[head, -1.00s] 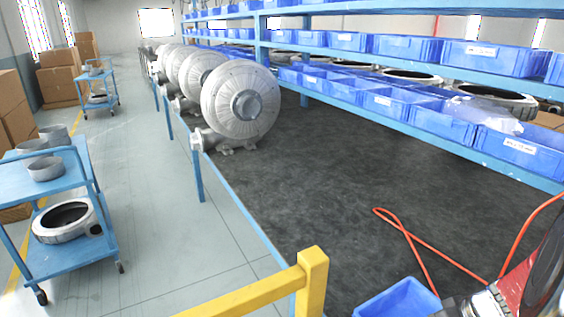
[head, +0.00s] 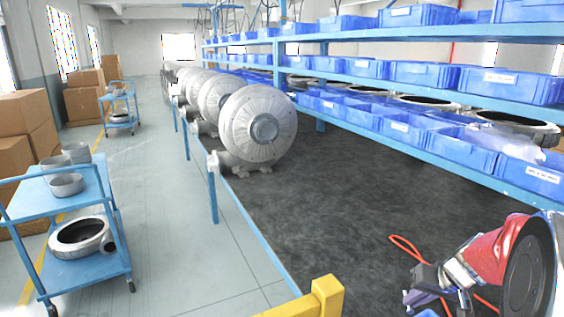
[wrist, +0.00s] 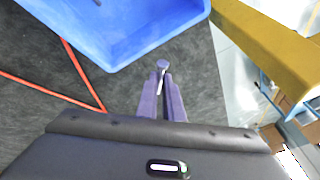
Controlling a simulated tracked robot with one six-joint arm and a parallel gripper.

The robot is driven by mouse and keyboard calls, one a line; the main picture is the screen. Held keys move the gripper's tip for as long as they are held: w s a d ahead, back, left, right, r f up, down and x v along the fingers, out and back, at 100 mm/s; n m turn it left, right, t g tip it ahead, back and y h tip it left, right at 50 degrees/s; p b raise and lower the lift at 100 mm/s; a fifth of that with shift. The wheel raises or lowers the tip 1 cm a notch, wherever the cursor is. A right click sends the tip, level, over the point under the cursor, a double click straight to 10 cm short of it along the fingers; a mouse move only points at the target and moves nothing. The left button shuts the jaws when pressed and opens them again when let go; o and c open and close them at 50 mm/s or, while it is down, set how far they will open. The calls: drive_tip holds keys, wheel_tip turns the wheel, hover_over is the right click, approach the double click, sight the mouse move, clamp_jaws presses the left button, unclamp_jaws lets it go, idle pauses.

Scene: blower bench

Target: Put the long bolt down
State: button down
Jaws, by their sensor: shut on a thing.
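My gripper (wrist: 162,84) is shut on the long bolt (wrist: 162,65). In the wrist view the bolt's round grey head shows just past the purple fingertips, and part of its shank shows between them. The rest is hidden by the fingers. In the head view my gripper (head: 408,301) is low at the right over the dark bench top (head: 345,215); the bolt cannot be made out there. In the wrist view the bolt's head lies just outside the near edge of a blue bin (wrist: 135,48); its height above the bench cannot be told.
A small dark thing (wrist: 97,2) shows inside the blue bin. An orange hose (wrist: 75,85) lies on the bench left of my gripper. A yellow rail (wrist: 265,40) stands to the right. Blower housings (head: 258,128) line the bench's left edge; blue bins (head: 425,77) fill the shelves.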

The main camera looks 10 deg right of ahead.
drive_tip(key=w+a+n, duration=0.1)
drive_tip(key=w+a, duration=0.3)
drive_tip(key=a, duration=0.4)
drive_tip(key=w+a+r+n+y, duration=0.1)
drive_tip(key=w+a, duration=0.3)
drive_tip(key=a, duration=0.4)
drive_tip(key=w+a+r+n+g+y, duration=0.1)
drive_tip(key=w+a+n, duration=0.1)
drive_tip(key=w+a, duration=0.3)
drive_tip(key=a, duration=0.3)
drive_tip(key=shift+a+n, duration=0.3)
